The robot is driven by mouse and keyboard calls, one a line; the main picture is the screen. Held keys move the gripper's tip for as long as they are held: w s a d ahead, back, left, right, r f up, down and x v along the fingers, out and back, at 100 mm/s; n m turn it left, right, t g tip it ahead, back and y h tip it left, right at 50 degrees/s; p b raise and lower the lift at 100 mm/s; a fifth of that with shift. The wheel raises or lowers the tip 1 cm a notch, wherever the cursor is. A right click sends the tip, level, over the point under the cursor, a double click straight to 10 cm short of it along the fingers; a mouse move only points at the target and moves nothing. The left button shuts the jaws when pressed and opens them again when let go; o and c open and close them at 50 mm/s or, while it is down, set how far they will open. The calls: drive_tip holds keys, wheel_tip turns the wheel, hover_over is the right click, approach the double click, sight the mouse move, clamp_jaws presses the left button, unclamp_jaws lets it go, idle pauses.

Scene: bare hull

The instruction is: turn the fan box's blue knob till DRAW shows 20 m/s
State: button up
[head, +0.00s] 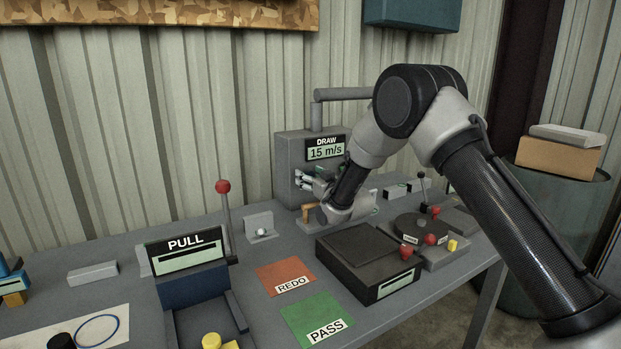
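The fan box (287,173) is a grey box at the back of the bench, with a pipe (345,94) rising from its top and bending right. Its DRAW display (325,148) reads 15 m/s. My gripper (301,181) is at the front face of the fan box, below the display, with my arm reaching in from the right. The blue knob cannot be made out; my gripper and wrist cover that part of the face. Whether the fingers are open or shut on the knob is too small and hidden to tell.
A red-knobbed lever (224,189) stands left of the fan box, by the PULL unit (190,277). An orange REDO mat (286,277), green PASS mat (316,318) and black box (369,262) lie in front. A round dark dial (416,226) with red knobs is at right.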

drive_tip(key=c, duration=0.8)
drive_tip(key=m, duration=0.5)
drive_tip(key=shift+d, duration=0.1)
drive_tip(key=shift+c, duration=0.2)
drive_tip(key=o, duration=1)
drive_tip(key=v, duration=0.7)
drive_tip(key=shift+s+d, duration=0.15)
